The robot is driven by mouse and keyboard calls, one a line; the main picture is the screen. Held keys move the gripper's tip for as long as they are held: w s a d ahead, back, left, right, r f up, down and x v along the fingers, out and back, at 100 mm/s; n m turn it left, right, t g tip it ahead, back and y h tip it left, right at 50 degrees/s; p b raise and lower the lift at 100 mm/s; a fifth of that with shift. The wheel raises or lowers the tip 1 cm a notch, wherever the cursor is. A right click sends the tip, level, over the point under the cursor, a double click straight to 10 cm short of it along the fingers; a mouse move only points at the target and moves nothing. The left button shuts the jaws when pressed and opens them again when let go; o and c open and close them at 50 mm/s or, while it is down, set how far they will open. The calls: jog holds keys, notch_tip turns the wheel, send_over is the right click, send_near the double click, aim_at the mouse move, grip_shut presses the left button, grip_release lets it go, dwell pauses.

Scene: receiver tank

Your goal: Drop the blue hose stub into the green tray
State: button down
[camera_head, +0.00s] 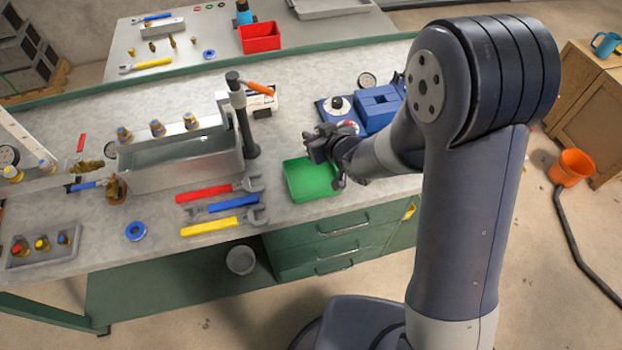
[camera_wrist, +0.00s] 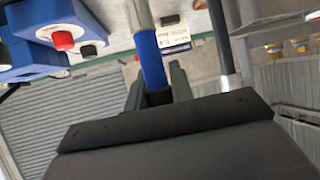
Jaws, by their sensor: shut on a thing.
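The green tray (camera_head: 308,188) sits on the workbench near its front edge, to the right of the wrenches. My gripper (camera_head: 322,148) is over the back part of the tray in the head view; its height above it is hard to judge. In the wrist view my gripper (camera_wrist: 157,85) is shut on the blue hose stub (camera_wrist: 151,62), which stands out beyond the fingertips. A pale grey length continues past the blue part; I cannot tell whether it belongs to the stub. In the head view the stub is not clearly visible. The tray does not show in the wrist view.
A blue device (camera_head: 377,107) with knobs stands behind and right of my gripper. A grey metal tank (camera_head: 180,165) and a dark upright post (camera_head: 243,120) are to the left. Red, blue and yellow wrenches (camera_head: 222,228) lie left of the tray.

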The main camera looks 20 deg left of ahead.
notch_tip(320, 180, down, 4)
jog(key=shift+f+b, duration=0.25)
jog(key=shift+b, duration=0.95)
jog(key=c, duration=1.2)
grip_release()
jog(key=shift+o, duration=0.2)
jog(key=v, duration=1.1)
jog(key=shift+b, duration=0.45)
jog(key=shift+a, duration=0.1)
